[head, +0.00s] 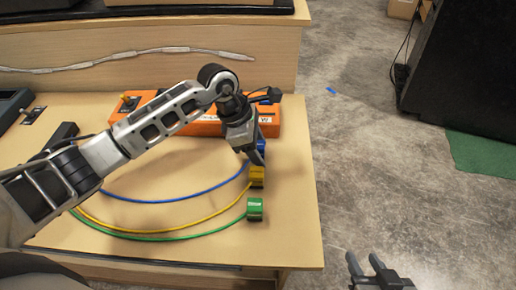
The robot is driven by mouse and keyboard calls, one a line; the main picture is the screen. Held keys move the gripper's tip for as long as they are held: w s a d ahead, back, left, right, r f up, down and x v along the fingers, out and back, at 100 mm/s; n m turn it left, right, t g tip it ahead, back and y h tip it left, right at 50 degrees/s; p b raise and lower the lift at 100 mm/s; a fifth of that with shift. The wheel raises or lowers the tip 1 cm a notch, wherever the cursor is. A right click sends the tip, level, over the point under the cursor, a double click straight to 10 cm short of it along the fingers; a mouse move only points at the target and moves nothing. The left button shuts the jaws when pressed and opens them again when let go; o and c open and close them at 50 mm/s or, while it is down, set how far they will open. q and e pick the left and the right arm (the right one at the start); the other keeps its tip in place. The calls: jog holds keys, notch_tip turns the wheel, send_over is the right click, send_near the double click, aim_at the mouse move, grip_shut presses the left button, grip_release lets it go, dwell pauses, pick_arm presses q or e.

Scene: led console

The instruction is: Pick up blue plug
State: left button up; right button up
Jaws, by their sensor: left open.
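The blue plug (260,146) lies near the right end of the wooden table, at the end of a blue cable (165,201). My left gripper (257,160) points down at the blue plug and covers part of it. Its jaws are open; whether they stand around the plug or just above it I cannot tell. My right gripper (365,268) is at the bottom right, out over the floor, with its two fingers apart and nothing between them.
A yellow plug (257,177) sits just in front of the blue one, and a green plug (255,209) further forward, both with cables. An orange console (200,127) stands behind my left gripper. The table (290,230) drops to the floor on the right.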

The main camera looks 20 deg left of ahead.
pick_arm(q)
jog(key=c, duration=1.1)
jog(key=shift+r, duration=0.1)
